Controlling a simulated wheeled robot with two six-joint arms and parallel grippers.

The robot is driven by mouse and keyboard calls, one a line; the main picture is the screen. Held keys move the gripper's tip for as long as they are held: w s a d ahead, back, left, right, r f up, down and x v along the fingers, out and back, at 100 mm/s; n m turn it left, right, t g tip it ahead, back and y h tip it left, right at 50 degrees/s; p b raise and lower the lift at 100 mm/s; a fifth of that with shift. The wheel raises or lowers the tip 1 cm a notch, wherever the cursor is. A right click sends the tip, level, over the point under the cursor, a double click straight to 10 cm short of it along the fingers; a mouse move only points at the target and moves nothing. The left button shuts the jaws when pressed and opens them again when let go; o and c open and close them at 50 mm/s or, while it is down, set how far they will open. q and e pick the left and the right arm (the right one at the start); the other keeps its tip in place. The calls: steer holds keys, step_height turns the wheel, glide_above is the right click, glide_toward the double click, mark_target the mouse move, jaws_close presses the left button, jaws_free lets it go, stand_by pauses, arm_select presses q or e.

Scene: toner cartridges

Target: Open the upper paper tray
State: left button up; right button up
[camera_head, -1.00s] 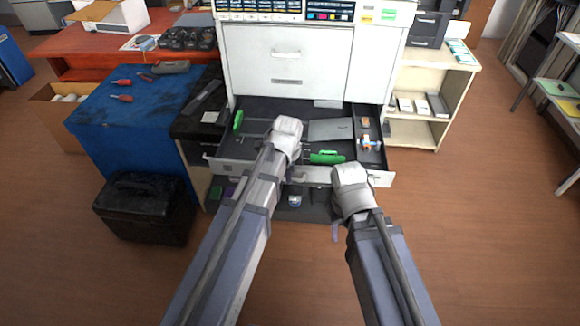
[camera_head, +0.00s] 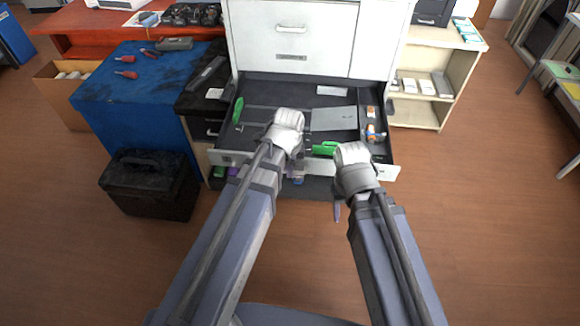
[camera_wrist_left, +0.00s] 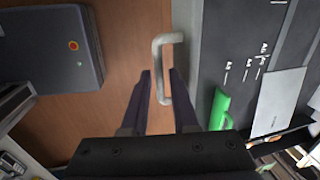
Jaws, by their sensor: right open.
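The pulled-out paper tray (camera_head: 225,158) of the white printer (camera_head: 325,37) has a white front and a dark bed with size marks and green guides (camera_head: 238,110). My left gripper (camera_head: 288,120) is over the tray front.
A black box (camera_head: 148,185) stands on the floor at the left, by a blue-covered table (camera_head: 135,90). A cream shelf (camera_head: 468,60) stands right of the printer. A closed drawer (camera_head: 290,35) is above the tray. The floor (camera_head: 480,200) at the right is clear.

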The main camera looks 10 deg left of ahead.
arm_select(q)
steer(key=shift+r, duration=0.1)
step_height(320, 180, up, 8)
steer(key=s+p, duration=0.1)
steer(key=p, duration=0.6)
steer(key=shift+s+f+p, duration=0.2)
steer(key=shift+f+p, duration=0.05)
steer(key=shift+p, duration=0.1)
steer(key=shift+d, duration=0.1)
steer(key=s+d+n+g+y, duration=0.1)
steer(key=s+d+n, duration=0.4)
steer(key=s+n, duration=0.5)
steer(key=n+g, duration=0.1)
steer(key=n, duration=0.2)
steer(key=shift+s+d+f, duration=0.15)
steer(key=shift+s+d, duration=0.1)
steer(key=shift+s, duration=0.15)
stand_by(1.4)
